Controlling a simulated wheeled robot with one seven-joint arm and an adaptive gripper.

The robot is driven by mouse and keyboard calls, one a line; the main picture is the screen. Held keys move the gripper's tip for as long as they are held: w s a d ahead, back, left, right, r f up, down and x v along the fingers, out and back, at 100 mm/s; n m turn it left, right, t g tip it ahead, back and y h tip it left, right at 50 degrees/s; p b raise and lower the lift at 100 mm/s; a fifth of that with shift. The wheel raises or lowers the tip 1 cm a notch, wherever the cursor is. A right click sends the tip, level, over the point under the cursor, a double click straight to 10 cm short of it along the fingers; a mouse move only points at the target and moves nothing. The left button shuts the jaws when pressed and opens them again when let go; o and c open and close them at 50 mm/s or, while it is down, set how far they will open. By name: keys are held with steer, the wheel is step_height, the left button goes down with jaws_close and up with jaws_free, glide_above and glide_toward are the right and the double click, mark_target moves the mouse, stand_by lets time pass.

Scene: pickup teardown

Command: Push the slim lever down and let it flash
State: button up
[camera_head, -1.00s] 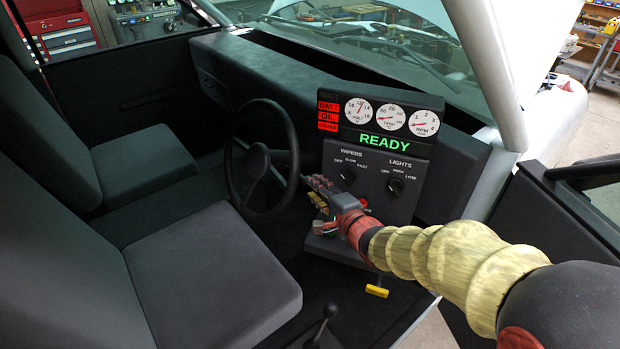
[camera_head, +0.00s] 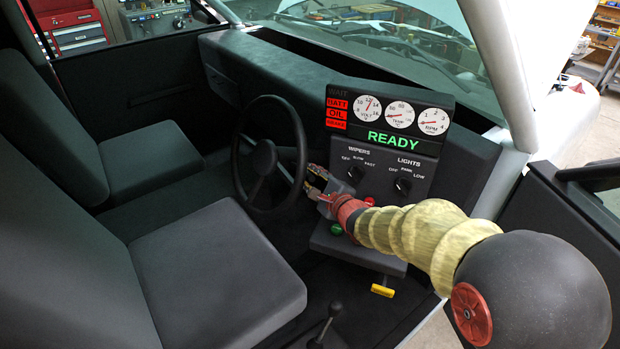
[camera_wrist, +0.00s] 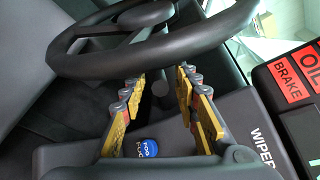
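I cannot make out the slim lever clearly in either view. A small grey round shape (camera_wrist: 160,88) shows between my fingers below the wheel rim in the wrist view; I cannot tell whether it is the lever's end. The black steering wheel (camera_head: 268,160) also crosses the top of the wrist view (camera_wrist: 150,50). My gripper (camera_head: 311,181) is at the wheel's right side, in front of the dash panel. In the wrist view, its yellow-padded fingers (camera_wrist: 160,76) are apart, with nothing clamped, and their tips reach towards the wheel rim.
The gauge panel (camera_head: 391,115) shows a lit green READY and red warning lamps. Wiper (camera_head: 354,175) and light (camera_head: 403,186) knobs sit below it. A blue button (camera_wrist: 147,148) lies below the fingers in the wrist view. A yellow handle (camera_head: 382,290) and seats are nearby.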

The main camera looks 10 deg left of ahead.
steer(key=shift+w+a+f, duration=0.1)
steer(key=shift+w+a, duration=0.1)
steer(key=shift+w, duration=0.1)
steer(key=shift+c, duration=0.3)
jaws_close()
stand_by(0.6)
